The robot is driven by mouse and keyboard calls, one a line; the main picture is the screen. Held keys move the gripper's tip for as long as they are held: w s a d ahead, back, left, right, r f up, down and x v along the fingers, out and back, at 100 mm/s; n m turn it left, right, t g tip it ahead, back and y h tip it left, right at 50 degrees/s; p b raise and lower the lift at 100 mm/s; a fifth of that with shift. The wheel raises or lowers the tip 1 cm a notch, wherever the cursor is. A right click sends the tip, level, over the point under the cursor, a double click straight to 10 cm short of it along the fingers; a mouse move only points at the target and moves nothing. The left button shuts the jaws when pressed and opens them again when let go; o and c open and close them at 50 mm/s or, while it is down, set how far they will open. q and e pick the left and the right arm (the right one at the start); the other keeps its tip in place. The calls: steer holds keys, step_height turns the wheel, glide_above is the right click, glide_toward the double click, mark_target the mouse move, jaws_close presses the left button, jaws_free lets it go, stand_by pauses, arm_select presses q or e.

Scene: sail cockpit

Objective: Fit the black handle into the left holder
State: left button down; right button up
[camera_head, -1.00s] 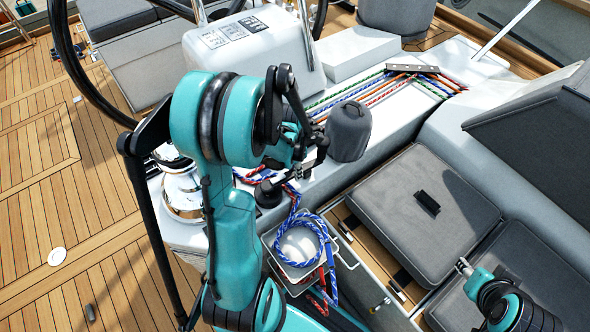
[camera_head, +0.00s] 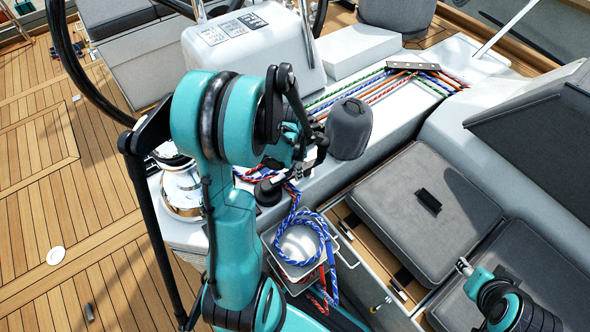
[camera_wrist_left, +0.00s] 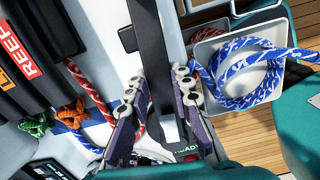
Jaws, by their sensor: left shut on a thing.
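In the left wrist view the black handle (camera_wrist_left: 148,45) is a long dark bar running from the top edge down between my finger pads. My left gripper (camera_wrist_left: 158,118) is shut on it. In the head view the left gripper (camera_head: 308,152) is over the white ledge, left of a grey cover, partly hidden by my forearm. A black round knob (camera_head: 267,192) shows just below it; I cannot tell whether it is part of the handle. I cannot make out the left holder for certain.
A square bin (camera_head: 284,266) with coiled blue rope stands below the gripper. A chrome winch (camera_head: 182,192) is to its left, a grey cover (camera_head: 350,130) to its right. Several coloured ropes (camera_head: 385,88) cross the ledge. Grey cushions (camera_head: 420,210) fill the right side.

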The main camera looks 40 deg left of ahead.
arm_select(q)
steer(key=shift+f+b, duration=0.3)
steer(key=shift+f, duration=0.1)
steer(key=c, duration=0.8)
jaws_free()
steer(key=shift+r+p, duration=3.6)
steer(key=shift+r, duration=1)
